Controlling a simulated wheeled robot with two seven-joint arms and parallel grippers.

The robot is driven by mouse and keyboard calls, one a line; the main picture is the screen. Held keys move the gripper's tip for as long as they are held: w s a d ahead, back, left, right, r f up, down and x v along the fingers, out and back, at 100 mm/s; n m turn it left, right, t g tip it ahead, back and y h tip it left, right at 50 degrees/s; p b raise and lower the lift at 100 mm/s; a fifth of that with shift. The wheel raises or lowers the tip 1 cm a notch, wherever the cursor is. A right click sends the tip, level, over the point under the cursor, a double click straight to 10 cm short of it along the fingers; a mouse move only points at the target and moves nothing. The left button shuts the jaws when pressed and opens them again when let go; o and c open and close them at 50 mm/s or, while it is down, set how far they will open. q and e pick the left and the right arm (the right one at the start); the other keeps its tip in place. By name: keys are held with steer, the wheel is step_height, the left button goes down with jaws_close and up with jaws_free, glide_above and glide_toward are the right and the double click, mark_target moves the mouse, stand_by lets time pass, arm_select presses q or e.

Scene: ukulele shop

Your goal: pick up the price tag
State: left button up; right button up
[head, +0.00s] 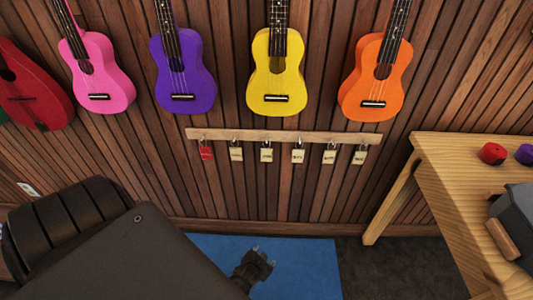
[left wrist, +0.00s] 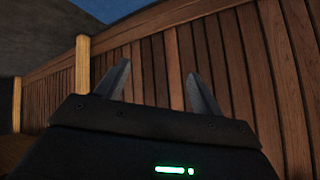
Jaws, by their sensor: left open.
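Several price tags hang from small hooks on a wooden rail (head: 285,136) on the slatted wall. One is a red tag (head: 206,152) at the left end. The others are cream, with small dark print too small to read, such as the cream tag (head: 236,153) beside it. My left gripper (head: 265,254) is low in the head view, below the rail and apart from the tags. In the left wrist view its two fingers (left wrist: 158,80) are spread with nothing between them, and no tag shows there. My right gripper is not in view.
Pink (head: 102,75), purple (head: 183,75), yellow (head: 276,75) and orange (head: 376,80) ukuleles hang above the rail. A wooden table (head: 440,165) stands at the right, with a red object (head: 492,153) on it. A blue mat (head: 315,265) lies on the floor below.

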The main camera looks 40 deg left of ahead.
arm_select(q)
steer(key=w+a+r+n+t+y+b, duration=0.2)
steer(key=w+r+t, duration=0.1)
steer(key=w+r, duration=0.5)
steer(key=n+t+y+b, duration=0.3)
steer(key=n+y+b, duration=0.1)
steer(key=n+y, duration=0.25)
glide_toward(267, 152)
steer(key=b+x, duration=0.1)
steer(key=x, duration=0.6)
steer(key=shift+w+a+r, duration=0.1)
steer(key=shift+w+a, duration=0.15)
steer(key=shift+w, duration=0.05)
steer(key=shift+w+a, duration=0.3)
steer(key=shift+w, duration=0.1)
steer(key=shift+c, duration=0.7)
steer(key=c, duration=0.9)
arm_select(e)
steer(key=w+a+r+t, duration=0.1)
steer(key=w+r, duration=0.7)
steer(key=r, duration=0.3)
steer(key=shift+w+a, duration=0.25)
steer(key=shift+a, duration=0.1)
